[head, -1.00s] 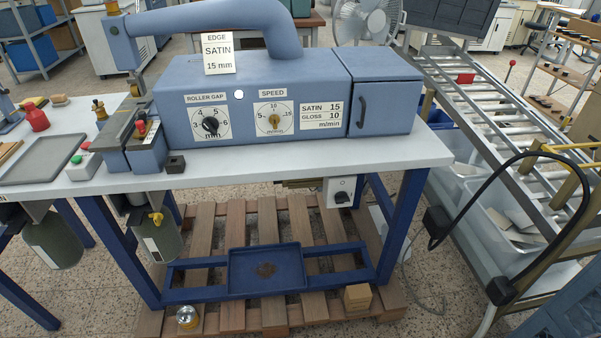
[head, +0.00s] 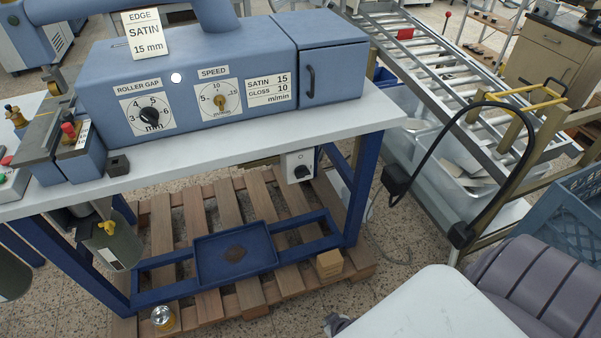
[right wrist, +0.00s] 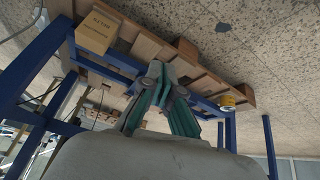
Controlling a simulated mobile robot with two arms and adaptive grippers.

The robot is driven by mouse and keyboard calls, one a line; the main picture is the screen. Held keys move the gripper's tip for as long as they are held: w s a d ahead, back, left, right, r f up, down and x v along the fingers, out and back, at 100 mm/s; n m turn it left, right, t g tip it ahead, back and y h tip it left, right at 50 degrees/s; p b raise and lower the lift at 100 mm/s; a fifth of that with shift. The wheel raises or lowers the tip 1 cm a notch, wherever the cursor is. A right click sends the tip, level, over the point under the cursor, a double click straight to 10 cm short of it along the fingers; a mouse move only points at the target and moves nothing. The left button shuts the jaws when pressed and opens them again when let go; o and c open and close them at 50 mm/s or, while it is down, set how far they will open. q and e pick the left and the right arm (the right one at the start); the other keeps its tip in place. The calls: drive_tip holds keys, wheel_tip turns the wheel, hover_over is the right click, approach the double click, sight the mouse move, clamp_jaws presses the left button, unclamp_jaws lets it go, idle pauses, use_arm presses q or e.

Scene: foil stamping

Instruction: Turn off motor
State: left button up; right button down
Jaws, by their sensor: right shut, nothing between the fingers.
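The likely motor switch is a white box (head: 299,164) with a black rotary knob (head: 301,172), hanging under the right end of the table. The knob's setting is too small to read. The blue machine (head: 190,80) above has a black roller gap dial (head: 150,116) and a brass speed dial (head: 220,102). My right gripper (right wrist: 157,72) shows in the right wrist view with its greenish fingers together and empty, low near the pallet and blue frame. In the head view my right arm covers the lower right, apart from the switch. My left gripper is not in view.
A white table (head: 270,135) on blue legs stands over a wooden pallet (head: 190,210) with a blue tray (head: 232,255). A roller conveyor (head: 430,60) and black cable (head: 440,140) are at right.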

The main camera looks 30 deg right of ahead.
drive_tip(key=w+d+r+m+t+h, duration=0.1)
drive_tip(key=w+d+r+t, duration=0.3)
drive_tip(key=w+r, duration=1.15)
drive_tip(key=w+d+r+m+t+h, duration=0.1)
drive_tip(key=w+d+r+t, duration=0.1)
drive_tip(key=r, duration=1)
drive_tip(key=w+d+r+m+t, duration=0.1)
drive_tip(key=w+d+r+t, duration=0.1)
drive_tip(key=r, duration=1)
drive_tip(key=shift+w+t+h, duration=0.4)
drive_tip(key=shift+w+t, duration=0.1)
drive_tip(key=shift+w, duration=0.6)
drive_tip(key=shift+r, duration=0.1)
hover_over(298, 168)
drive_tip(key=s, duration=0.3)
drive_tip(key=shift+a+f+p, duration=0.15)
drive_tip(key=shift+a+f, duration=0.1)
drive_tip(key=shift+f, duration=0.35)
drive_tip(key=shift+a+f+p, duration=0.15)
drive_tip(key=shift+a+f, duration=0.05)
drive_tip(key=shift+f, duration=0.35)
wheel_tip(298, 168, down, 3)
drive_tip(key=shift+r, duration=0.15)
drive_tip(key=shift+f, duration=0.75)
